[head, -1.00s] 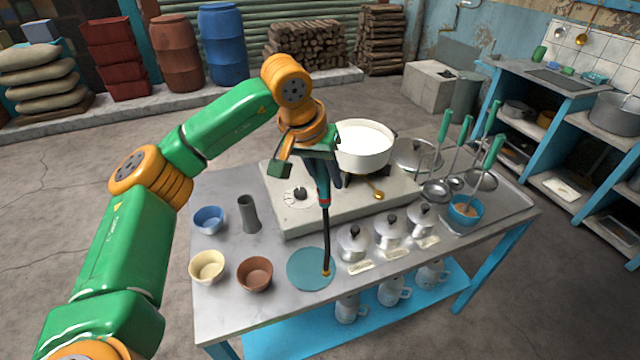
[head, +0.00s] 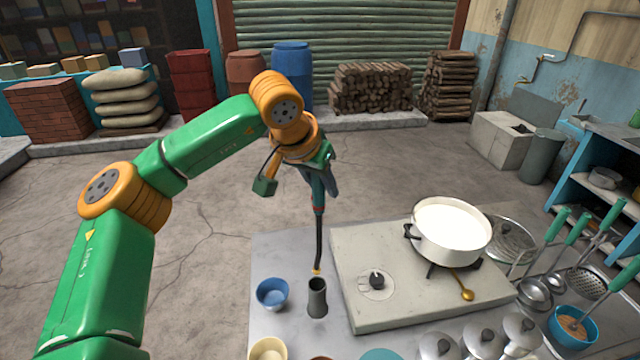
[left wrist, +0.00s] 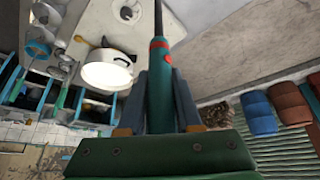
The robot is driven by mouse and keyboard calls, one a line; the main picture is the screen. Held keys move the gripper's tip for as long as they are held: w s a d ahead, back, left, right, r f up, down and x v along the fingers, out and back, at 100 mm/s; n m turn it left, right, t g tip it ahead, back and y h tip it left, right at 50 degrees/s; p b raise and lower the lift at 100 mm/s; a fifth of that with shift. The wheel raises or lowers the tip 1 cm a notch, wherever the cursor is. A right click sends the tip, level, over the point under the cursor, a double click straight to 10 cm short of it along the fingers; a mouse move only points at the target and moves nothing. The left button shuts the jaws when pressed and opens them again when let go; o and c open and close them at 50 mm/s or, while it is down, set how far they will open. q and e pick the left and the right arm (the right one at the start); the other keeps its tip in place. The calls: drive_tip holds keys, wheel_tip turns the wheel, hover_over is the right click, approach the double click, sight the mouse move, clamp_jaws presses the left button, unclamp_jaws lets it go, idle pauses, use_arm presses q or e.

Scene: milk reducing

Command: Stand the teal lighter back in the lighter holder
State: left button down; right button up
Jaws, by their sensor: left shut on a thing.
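My left gripper (head: 318,178) is shut on the teal lighter (head: 318,196). The lighter hangs upright, with its red band and long black stem (head: 319,242) pointing down to a brass tip. In the left wrist view the lighter's teal handle (left wrist: 161,92) lies between the two fingers. The lighter holder (head: 317,298) is a grey, open-topped cup on the metal table. In the head view the brass tip shows just above the holder's mouth, seemingly at its far rim. I cannot tell the exact gap. My right gripper is not in view.
A blue bowl (head: 272,293) stands close to the left of the holder. The stove (head: 385,305) is to its right, with the white milk pot (head: 449,231) and a brass spoon. Lidded metal pots (head: 482,343) stand in front.

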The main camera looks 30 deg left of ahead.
use_arm(q)
drive_tip(key=b, duration=0.4)
hover_over(320, 234)
drive_tip(key=w+a, duration=0.1)
drive_tip(key=w, duration=0.1)
wheel_tip(320, 234, down, 5)
drive_tip(key=shift+r, duration=0.15)
wheel_tip(320, 234, down, 8)
drive_tip(key=b, duration=0.5)
drive_tip(key=shift+s+f+b, duration=0.1)
drive_tip(key=shift+f+b, duration=0.15)
drive_tip(key=shift+b, duration=0.15)
drive_tip(key=c, duration=0.5)
unclamp_jaws()
drive_tip(key=b+v, duration=0.1)
drive_tip(key=v, duration=0.6)
drive_tip(key=shift+d+r, duration=0.1)
drive_tip(key=shift+r, duration=0.05)
